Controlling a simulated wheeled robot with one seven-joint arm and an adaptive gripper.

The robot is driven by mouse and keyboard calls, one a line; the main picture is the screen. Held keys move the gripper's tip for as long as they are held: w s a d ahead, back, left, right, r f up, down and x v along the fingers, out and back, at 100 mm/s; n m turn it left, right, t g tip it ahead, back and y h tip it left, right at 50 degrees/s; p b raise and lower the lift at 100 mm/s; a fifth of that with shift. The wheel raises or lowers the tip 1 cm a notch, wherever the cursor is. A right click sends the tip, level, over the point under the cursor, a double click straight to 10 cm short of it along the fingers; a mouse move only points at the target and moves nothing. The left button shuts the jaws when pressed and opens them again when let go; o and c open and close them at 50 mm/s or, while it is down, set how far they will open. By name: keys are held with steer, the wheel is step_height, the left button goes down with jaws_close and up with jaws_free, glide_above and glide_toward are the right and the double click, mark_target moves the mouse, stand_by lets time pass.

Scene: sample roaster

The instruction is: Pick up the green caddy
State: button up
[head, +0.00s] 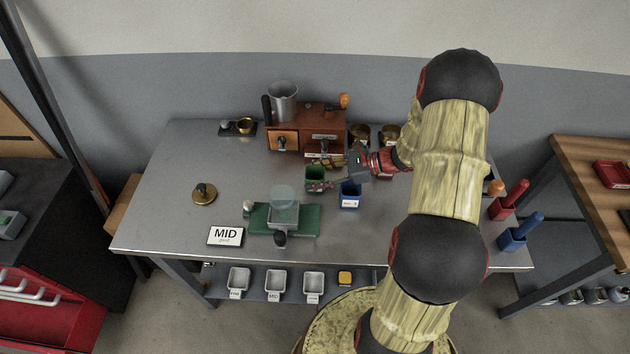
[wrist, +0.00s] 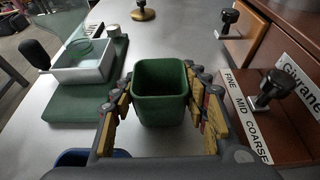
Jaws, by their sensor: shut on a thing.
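The green caddy (wrist: 160,84) is a small open-topped square cup with nothing visible inside it. In the wrist view it stands upright between the two fingers of my gripper (wrist: 160,108), which are shut on its left and right sides. In the head view the caddy (head: 315,178) is on or just above the grey table, in front of the wooden grinder; I cannot tell if it touches the table. My gripper (head: 326,179) reaches it from the right, and the fingers partly cover it.
A blue caddy (head: 350,196) is close to the right of the green one. The wooden grinder (head: 320,122) with its drawers is just behind. A green scale with a clear container (head: 284,212) is at front left. A MID card (head: 226,236) lies at the table's front. The table's left is mostly clear.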

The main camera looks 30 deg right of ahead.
mark_target(315, 169)
steer(key=shift+r+p, duration=0.35)
steer(key=shift+r, duration=0.25)
step_height(315, 169, up, 2)
steer(key=shift+r+p, duration=0.2)
steer(key=shift+p, duration=0.5)
steer(key=s+a+r+p, duration=0.3)
steer(key=s+r+p, duration=0.2)
steer(key=s+r, duration=0.4)
steer(key=s, duration=0.4)
steer(key=shift+s+r, duration=0.2)
steer(key=shift+s, duration=0.15)
